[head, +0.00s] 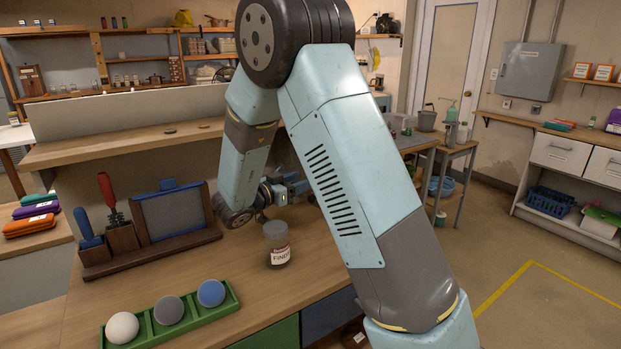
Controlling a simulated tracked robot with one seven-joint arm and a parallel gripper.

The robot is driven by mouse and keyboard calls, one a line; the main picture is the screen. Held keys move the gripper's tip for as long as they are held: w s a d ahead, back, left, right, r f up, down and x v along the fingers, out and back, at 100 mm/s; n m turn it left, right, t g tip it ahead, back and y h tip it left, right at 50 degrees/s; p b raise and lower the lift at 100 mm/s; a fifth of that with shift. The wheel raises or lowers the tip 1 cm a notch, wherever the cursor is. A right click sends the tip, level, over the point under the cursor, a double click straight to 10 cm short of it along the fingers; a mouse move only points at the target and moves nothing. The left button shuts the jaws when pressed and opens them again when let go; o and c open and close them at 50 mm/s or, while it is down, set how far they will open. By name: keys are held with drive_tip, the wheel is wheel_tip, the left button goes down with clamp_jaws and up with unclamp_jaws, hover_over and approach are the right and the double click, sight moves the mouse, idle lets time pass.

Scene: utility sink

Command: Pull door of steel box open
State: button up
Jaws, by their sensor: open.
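The steel box (530,71) is a grey wall-mounted cabinet at the upper right of the head view. Its front door looks closed, and a conduit runs up from its top. My arm reaches down across the middle of the view, over the wooden counter. My gripper (296,187) is small and partly hidden behind my own arm, low over the counter behind a labelled jar. It is open, and I see nothing held in it. It is far from the steel box, on the other side of the room.
The counter (240,262) holds a labelled jar (277,244), a green tray (158,343) with three balls, and a wooden tool holder (150,257). A side table (458,150) with a bucket and bottles stands beyond. A drawer bench (562,153) lies below the steel box. Floor (530,240) at right is clear.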

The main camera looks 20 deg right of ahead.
drive_tip(key=v, duration=0.7)
drive_tip(key=shift+a, duration=0.45)
drive_tip(key=w+d+r+n+t+y, duration=0.1)
drive_tip(key=w+r+n+t+y, duration=0.15)
drive_tip(key=r+y, duration=0.35)
drive_tip(key=w+d+r+n+t+y, duration=0.1)
drive_tip(key=w+r+n+t+y, duration=0.15)
drive_tip(key=r+y, duration=0.3)
drive_tip(key=s+r+n+y, duration=0.4)
drive_tip(key=s+r+y, duration=0.15)
drive_tip(key=s, duration=0.25)
drive_tip(key=s+d+f+n+g, duration=0.1)
drive_tip(key=s+d+g, duration=0.1)
drive_tip(key=s, duration=0.7)
drive_tip(key=s+d+f+n+g, duration=0.1)
drive_tip(key=s+d+f+g, duration=0.1)
drive_tip(key=s+d, duration=0.3)
drive_tip(key=s+d+f+n+g+h, duration=0.1)
drive_tip(key=s+d+g, duration=0.3)
drive_tip(key=s, duration=1)
drive_tip(key=shift+f, duration=0.55)
